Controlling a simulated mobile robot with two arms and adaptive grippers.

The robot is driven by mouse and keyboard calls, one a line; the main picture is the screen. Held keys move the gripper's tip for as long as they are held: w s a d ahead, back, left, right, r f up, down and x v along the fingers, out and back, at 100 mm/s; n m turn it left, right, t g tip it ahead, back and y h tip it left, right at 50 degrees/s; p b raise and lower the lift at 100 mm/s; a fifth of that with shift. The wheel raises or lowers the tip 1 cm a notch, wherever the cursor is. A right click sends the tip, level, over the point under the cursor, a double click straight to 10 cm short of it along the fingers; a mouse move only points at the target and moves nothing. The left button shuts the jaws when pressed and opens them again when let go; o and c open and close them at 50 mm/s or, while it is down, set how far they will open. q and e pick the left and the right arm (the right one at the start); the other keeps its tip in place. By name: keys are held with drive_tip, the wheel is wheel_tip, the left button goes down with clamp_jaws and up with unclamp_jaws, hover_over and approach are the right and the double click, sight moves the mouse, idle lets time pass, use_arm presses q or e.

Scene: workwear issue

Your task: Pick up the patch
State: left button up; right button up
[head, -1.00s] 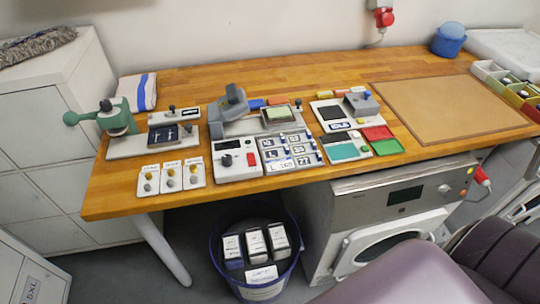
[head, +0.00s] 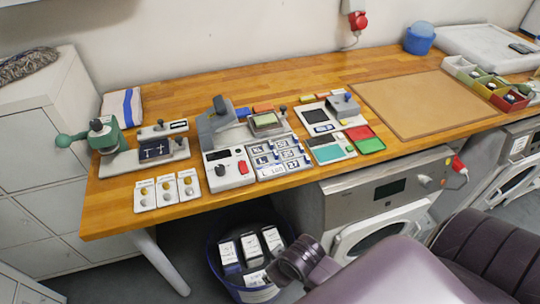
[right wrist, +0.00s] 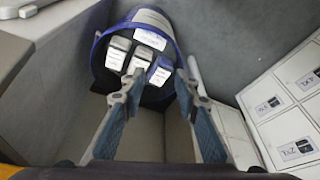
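No single piece is clearly marked as the patch. Small labelled tiles lie in a grey sorting tray (head: 254,172) on the bench. A dark panel with white marks (head: 155,149) sits on the press base at left, and a small dark blue-and-white piece (head: 323,128) lies on the right-hand device. My right gripper (right wrist: 161,76) is open, its two blue-padded fingers apart with nothing between them. It points down toward a blue bin (right wrist: 98,60) on the floor holding several white-topped boxes (right wrist: 139,58). My left gripper is in neither view.
The wooden bench (head: 290,82) carries a green-handled press (head: 102,135), a grey press (head: 218,128), a red-and-green tray (head: 370,145) and a tan mat (head: 424,104). A washing machine (head: 375,190) stands below, right of the bin. White drawers (right wrist: 290,100) stand at right in the wrist view.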

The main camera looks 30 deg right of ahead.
drive_tip(key=w+r, duration=1.1)
drive_tip(key=shift+m+t+h, duration=0.3)
drive_tip(key=shift+m, duration=0.5)
drive_tip(key=w+d+r, duration=0.1)
drive_tip(key=w+d, duration=0.1)
drive_tip(key=w+d+r, duration=0.2)
drive_tip(key=w+d, duration=0.1)
drive_tip(key=w+d+r, duration=0.1)
drive_tip(key=w+d, duration=0.1)
drive_tip(key=w, duration=0.1)
drive_tip(key=shift+d+r+p, duration=0.3)
drive_tip(key=shift+d, duration=0.05)
drive_tip(key=m+h, duration=0.1)
drive_tip(key=m, duration=0.2)
approach(276, 152)
drive_tip(key=shift+s+a+f, duration=0.1)
drive_tip(key=shift+a+f, duration=0.15)
drive_tip(key=shift+f, duration=0.3)
drive_tip(key=shift+p+x, duration=0.4)
drive_tip(key=shift+x, duration=0.75)
drive_tip(key=p+x, duration=0.1)
drive_tip(key=x, duration=0.3)
drive_tip(key=shift+w+d+r+p, duration=0.1)
drive_tip(key=shift+w+d+p, duration=0.15)
drive_tip(key=shift+p, duration=0.1)
drive_tip(key=shift+w+f, duration=0.2)
drive_tip(key=shift+f, duration=0.4)
drive_tip(key=shift+c, duration=0.6)
